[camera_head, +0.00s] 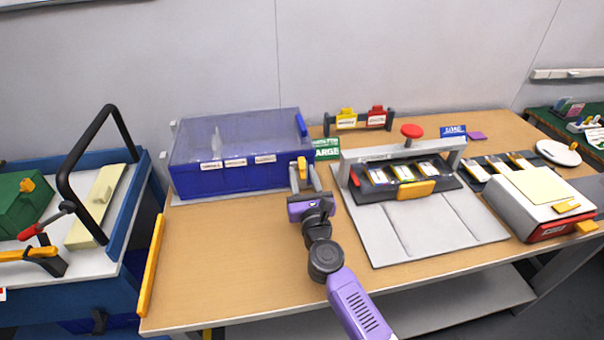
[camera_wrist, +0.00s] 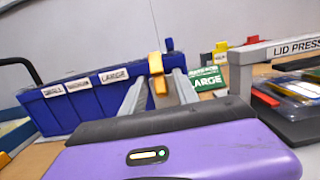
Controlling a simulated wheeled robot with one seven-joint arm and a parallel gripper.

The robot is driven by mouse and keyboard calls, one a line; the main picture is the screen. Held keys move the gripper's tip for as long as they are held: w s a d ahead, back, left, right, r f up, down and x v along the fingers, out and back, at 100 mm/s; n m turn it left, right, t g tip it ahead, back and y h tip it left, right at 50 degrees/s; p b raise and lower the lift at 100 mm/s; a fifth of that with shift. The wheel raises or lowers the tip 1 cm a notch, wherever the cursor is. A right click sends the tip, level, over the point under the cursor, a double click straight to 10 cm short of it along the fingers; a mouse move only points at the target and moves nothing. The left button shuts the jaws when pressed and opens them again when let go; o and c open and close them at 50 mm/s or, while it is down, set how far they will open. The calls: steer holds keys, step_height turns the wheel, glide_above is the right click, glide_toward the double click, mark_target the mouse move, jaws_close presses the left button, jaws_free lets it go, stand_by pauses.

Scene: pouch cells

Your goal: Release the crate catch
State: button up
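The blue crate (camera_head: 235,180) stands at the back left of the bench with a clear lid (camera_head: 240,135) down over it. Its front carries labels; SMALL, MEDIUM and LARGE read in the wrist view (camera_wrist: 85,108). The yellow catch (camera_head: 303,165) is at the crate's front right corner, and it stands upright in the wrist view (camera_wrist: 156,66). My gripper (camera_head: 304,176) is open in front of the catch. Its two grey fingers show on either side of the catch in the wrist view (camera_wrist: 160,84), with gaps on both sides. Whether the fingertips reach past it I cannot tell.
A green sign (camera_head: 327,149) stands just right of the catch. The lid press (camera_head: 400,155) with a red knob and a grey base plate is further right. A white box (camera_head: 540,205) sits at the right edge. The bench front left (camera_head: 225,260) is clear.

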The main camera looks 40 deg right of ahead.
steer(key=v, duration=0.7)
steer(key=shift+b, duration=0.35)
steer(key=shift+n, duration=0.5)
steer(key=s+a+r+n+t, duration=0.2)
steer(key=s+a+r+n, duration=0.15)
steer(key=n, duration=0.75)
steer(key=s+a+f+n+g+y, duration=0.1)
steer(key=s+a+n+y, duration=0.4)
steer(key=s+n, duration=1)
steer(key=s+a+f+n+g+y, duration=0.1)
steer(key=s+a+n+y, duration=0.4)
steer(key=s+a+n, duration=0.7)
steer(key=s+n+g, duration=0.1)
steer(key=s+n, duration=0.2)
steer(key=shift+s+a+n+y, duration=0.15)
steer(key=shift+s+n+y, duration=0.25)
